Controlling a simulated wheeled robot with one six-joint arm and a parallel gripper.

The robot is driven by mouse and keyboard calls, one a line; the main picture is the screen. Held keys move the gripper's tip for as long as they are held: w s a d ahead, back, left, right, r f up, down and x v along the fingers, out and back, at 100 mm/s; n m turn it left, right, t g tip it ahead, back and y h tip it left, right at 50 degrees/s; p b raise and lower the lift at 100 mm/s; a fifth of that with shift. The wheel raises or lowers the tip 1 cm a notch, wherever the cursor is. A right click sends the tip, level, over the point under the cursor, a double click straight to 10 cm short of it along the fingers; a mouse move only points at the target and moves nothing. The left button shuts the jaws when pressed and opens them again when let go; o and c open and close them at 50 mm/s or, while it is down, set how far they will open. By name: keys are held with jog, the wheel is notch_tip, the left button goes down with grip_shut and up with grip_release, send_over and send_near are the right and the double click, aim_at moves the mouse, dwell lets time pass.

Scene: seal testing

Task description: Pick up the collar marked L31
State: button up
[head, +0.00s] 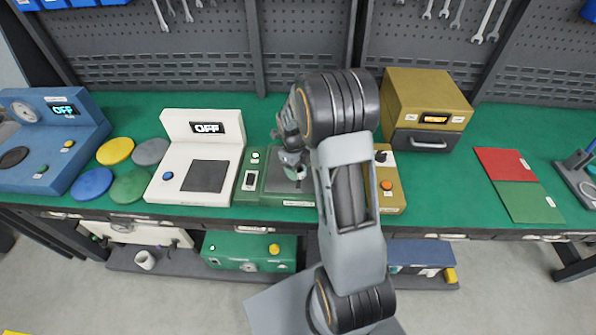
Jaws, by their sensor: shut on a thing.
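My gripper (290,155) hangs over the green bench device (275,184) near the middle of the bench, with its fingers pointing down. It is shut on a small grey, round part (294,172), which looks like a collar. The part is at or just above the grey plate on top of the device; I cannot tell whether they touch. No L31 marking can be read on it at this size. My arm hides the bench just to the right of the gripper.
Right are a yellow oven-like box (430,90), a control box with an orange button (390,195), and a red and green mat (530,200). Green bench surface is free at right.

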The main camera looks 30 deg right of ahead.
jog(key=c, duration=0.3)
jog(key=shift+r, duration=0.1)
